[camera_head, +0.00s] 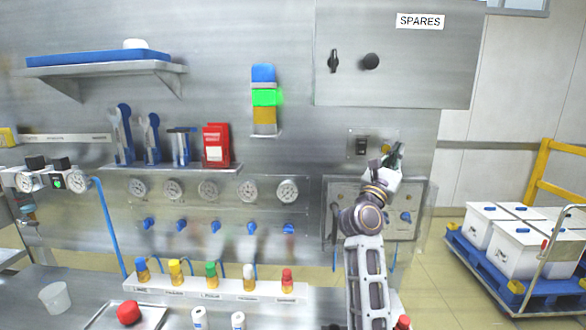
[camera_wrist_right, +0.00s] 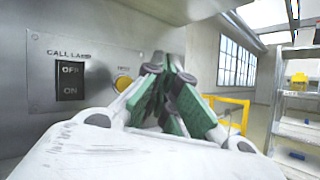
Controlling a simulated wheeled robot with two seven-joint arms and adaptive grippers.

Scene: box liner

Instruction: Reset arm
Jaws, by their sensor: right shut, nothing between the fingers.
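My right gripper (camera_head: 393,156) is raised in front of the steel wall panel, just right of and near the call lamp switch plate. In the right wrist view its green-padded fingers (camera_wrist_right: 168,88) are closed together with nothing between them. The call lamp switch (camera_wrist_right: 70,80) is a black rocker marked OFF and ON, left of the fingers. A yellow button (camera_wrist_right: 122,83) sits on the same plate, partly hidden by the fingers. The switch also shows in the head view (camera_head: 361,145). I cannot tell whether the fingers touch the plate. My left gripper is not in view.
A SPARES cabinet (camera_head: 395,50) is above the gripper. A panel with valves (camera_head: 405,217) lies below, behind my arm. White boxes (camera_head: 520,245) stand on a blue pallet at right.

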